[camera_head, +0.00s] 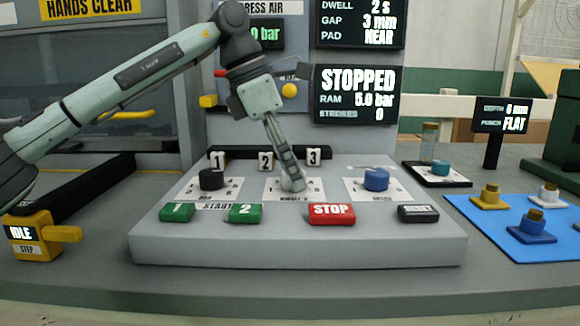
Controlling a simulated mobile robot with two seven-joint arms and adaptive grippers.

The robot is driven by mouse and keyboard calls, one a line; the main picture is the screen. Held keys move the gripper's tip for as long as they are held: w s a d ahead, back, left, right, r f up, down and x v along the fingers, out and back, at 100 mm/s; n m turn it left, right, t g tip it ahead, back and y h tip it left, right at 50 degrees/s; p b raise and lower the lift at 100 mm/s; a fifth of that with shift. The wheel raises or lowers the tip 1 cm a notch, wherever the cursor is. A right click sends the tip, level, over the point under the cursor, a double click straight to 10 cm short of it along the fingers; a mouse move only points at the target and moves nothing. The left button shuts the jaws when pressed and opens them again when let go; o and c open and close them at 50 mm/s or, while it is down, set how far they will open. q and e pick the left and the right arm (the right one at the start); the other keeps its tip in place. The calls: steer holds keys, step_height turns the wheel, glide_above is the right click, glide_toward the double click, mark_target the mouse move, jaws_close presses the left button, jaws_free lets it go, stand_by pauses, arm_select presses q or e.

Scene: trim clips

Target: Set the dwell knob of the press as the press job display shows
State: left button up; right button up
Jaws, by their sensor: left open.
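The press job display (358,22) at the top reads DWELL 2 s, GAP 3 mm, PAD NEAR. The grey control panel (300,252) carries a black knob (211,179) on a white dial at left and a blue knob (376,180) on a white dial at right. My left gripper (292,184) points down over a middle white dial (312,194), and hides most of it and any knob there. Its fingers are open, but I cannot tell whether they touch anything. The dial labels are too small to read, so I cannot tell which is dwell. My right gripper is not in view.
Green buttons 1 (177,212) and 2 (245,213), a red STOP button (331,214) and a dark button (418,213) line the panel front. The status display (355,95) reads STOPPED, 5.0 bar. A blue mat (480,212) with several knobbed pieces lies right.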

arm_select(q)
steer(key=c, duration=1.2)
steer(key=shift+o, duration=0.2)
steer(key=shift+n, duration=0.3)
steer(key=n+t+b, duration=0.1)
steer(key=n, duration=0.1)
steer(key=shift+s+n, duration=0.1)
steer(key=shift+n, duration=0.2)
steer(key=n+t+y+b, duration=0.1)
steer(key=n+b, duration=0.1)
steer(key=n, duration=0.1)
steer(key=shift+d, duration=0.15)
steer(key=n+t+y+b, duration=0.1)
steer(key=n, duration=0.2)
steer(key=shift+s, duration=0.1)
steer(key=shift+r+n, duration=0.1)
steer(key=shift+n, duration=0.3)
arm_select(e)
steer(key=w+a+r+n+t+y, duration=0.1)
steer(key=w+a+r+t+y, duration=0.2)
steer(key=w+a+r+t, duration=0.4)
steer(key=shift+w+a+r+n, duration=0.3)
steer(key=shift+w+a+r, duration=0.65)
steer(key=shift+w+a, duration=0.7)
